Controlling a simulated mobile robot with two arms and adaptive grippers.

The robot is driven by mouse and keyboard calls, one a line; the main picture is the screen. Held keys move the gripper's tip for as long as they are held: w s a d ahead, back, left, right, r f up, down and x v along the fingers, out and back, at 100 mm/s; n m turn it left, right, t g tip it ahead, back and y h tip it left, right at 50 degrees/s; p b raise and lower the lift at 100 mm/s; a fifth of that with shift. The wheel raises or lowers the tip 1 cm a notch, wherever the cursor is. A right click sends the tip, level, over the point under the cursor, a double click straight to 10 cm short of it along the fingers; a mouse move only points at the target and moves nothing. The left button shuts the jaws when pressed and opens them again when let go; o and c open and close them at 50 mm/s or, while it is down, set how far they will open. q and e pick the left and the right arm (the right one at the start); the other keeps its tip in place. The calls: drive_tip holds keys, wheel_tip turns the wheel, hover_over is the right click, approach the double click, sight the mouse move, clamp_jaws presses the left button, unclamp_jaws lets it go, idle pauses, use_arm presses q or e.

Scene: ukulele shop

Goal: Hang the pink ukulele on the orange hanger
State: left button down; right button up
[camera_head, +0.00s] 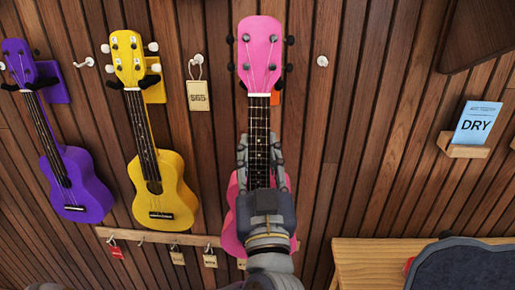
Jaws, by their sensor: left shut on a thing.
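The pink ukulele (261,45) is upright in front of the wooden wall, its headstock at the top. My left gripper (260,158) is shut on its neck, just above the body. The gripper and arm hide much of the pink body. A small piece of the orange hanger (275,98) shows beside the neck, just below the headstock. The rest of the hanger is behind the ukulele. Dark prongs show on both sides of the neck there. I cannot tell whether the neck rests in them. My right gripper is not in view.
A yellow ukulele (164,190) and a purple ukulele (78,180) hang to the left. A price tag (198,96) hangs near the pink headstock. A rail (150,236) with small locks runs below. A wooden table (380,255) and a card holder (463,147) are at right.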

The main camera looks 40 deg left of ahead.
use_arm(q)
drive_tip(key=shift+w+a+b, duration=0.4)
drive_tip(key=shift+w+b, duration=0.2)
drive_tip(key=shift+w, duration=0.2)
drive_tip(key=shift+w+a, duration=0.6)
drive_tip(key=shift+w, duration=0.3)
drive_tip(key=shift+d+f, duration=0.1)
drive_tip(key=shift+f, duration=0.1)
drive_tip(key=shift+w, duration=0.15)
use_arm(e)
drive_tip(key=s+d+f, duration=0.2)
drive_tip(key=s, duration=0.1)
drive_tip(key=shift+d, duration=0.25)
